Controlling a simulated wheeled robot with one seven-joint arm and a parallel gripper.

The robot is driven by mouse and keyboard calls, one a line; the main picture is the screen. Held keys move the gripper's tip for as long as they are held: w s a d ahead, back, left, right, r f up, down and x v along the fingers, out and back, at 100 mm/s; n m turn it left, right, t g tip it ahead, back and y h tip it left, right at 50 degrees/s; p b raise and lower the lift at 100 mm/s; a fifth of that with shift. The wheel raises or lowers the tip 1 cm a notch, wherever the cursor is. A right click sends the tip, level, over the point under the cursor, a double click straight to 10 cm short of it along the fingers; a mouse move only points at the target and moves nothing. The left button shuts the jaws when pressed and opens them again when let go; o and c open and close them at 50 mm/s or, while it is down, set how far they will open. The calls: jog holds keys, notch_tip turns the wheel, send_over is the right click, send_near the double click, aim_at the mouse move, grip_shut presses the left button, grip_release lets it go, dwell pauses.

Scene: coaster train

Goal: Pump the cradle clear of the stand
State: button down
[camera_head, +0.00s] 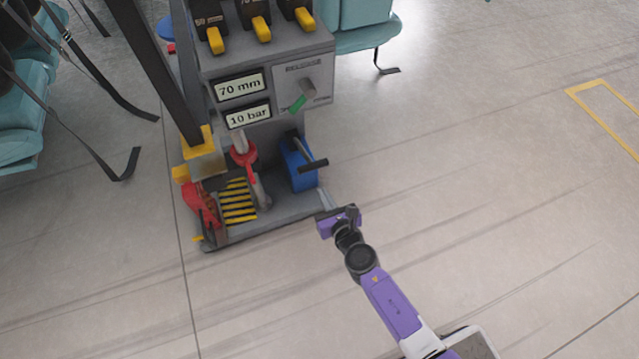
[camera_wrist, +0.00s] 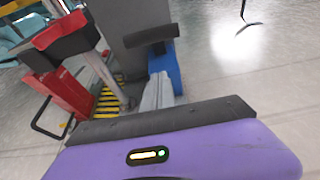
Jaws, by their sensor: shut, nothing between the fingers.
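A blue pump (camera_head: 298,165) with a black crossbar handle (camera_head: 313,165) stands at the right side of the grey machine's base. In the wrist view the handle (camera_wrist: 150,36) lies above the blue body (camera_wrist: 171,68). A red part with black pads (camera_wrist: 62,38), which looks like the cradle, sits at upper left in the wrist view; I cannot tell whether it touches a stand. My gripper (camera_head: 324,196) is beside the base's front right corner, below and to the right of the pump handle. Its grey fingers (camera_wrist: 158,84) are together and empty, pointing towards the pump.
A striped plate (camera_head: 238,201) and a red body (camera_head: 200,204) are on the base. A dark post (camera_head: 155,70) stands left. Floor at right is clear.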

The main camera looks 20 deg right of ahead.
jog(key=s+d+r+m+p, duration=0.1)
jog(key=s+r+m+p, duration=0.15)
jog(key=r+m, duration=0.65)
jog(key=s+r+m+p, duration=0.1)
jog(key=r+m+p, duration=0.2)
jog(key=m, duration=1.2)
jog(key=m+b, duration=0.3)
jog(key=m, duration=0.9)
send_over(317, 166)
jog(key=s, duration=0.2)
jog(key=f, duration=0.2)
jog(key=f+b, duration=0.2)
jog(key=shift+w+a, duration=0.25)
jog(key=shift+a, duration=0.05)
jog(key=shift+f+b, duration=0.55)
jog(key=shift+f, duration=0.15)
